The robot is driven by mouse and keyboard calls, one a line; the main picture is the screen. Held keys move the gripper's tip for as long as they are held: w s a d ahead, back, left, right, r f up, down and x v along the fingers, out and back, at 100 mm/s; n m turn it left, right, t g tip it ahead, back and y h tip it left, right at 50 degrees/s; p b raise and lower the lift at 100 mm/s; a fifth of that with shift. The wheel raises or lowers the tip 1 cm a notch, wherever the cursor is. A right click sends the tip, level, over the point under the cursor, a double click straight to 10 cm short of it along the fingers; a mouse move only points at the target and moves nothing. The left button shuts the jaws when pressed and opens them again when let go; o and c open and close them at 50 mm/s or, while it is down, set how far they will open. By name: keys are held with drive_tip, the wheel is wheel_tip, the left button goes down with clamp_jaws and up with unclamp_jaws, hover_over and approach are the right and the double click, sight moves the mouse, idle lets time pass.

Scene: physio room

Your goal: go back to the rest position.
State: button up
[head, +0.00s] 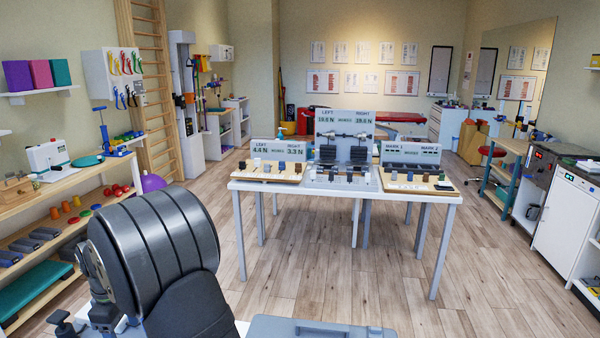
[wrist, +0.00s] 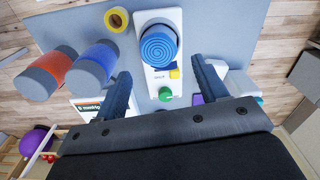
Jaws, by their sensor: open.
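My gripper (wrist: 160,68) shows in the wrist view, with its two dark fingers wide apart. Nothing is held between them. Beyond the gap is a white device (wrist: 158,78) with a round blue spiral-topped part (wrist: 158,46), on a grey-blue surface (wrist: 215,22). I cannot tell whether the fingers touch anything there, but they look clear of it. In the head view my large dark arm link fills the lower left, and the fingers cannot be made out.
In the wrist view, an orange-banded cylinder (wrist: 47,73), a blue-banded cylinder (wrist: 93,66) and a yellow ring (wrist: 116,19) lie left of the device. In the head view, a white table (head: 300,187) with display stands is ahead, shelves (head: 95,172) are left, and wooden floor is open between.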

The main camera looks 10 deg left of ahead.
wheel_tip(320, 180, up, 6)
drive_tip(key=f, duration=0.1)
wheel_tip(320, 180, down, 11)
drive_tip(key=shift+f, duration=0.2)
wheel_tip(320, 180, up, 4)
drive_tip(key=shift+f, duration=0.1)
drive_tip(key=w+d+r, duration=0.5)
drive_tip(key=d+r, duration=0.2)
drive_tip(key=d, duration=0.3)
drive_tip(key=s+a+f, duration=0.1)
drive_tip(key=s+f, duration=0.2)
drive_tip(key=s, duration=1.1)
drive_tip(key=s+a+f, duration=0.4)
drive_tip(key=a, duration=0.1)
drive_tip(key=s+a+f, duration=0.2)
drive_tip(key=shift+s+a, duration=0.3)
drive_tip(key=shift+a, duration=0.05)
drive_tip(key=f, duration=0.3)
drive_tip(key=shift+s+a, duration=0.35)
drive_tip(key=shift+a, duration=0.05)
drive_tip(key=shift+f, duration=0.5)
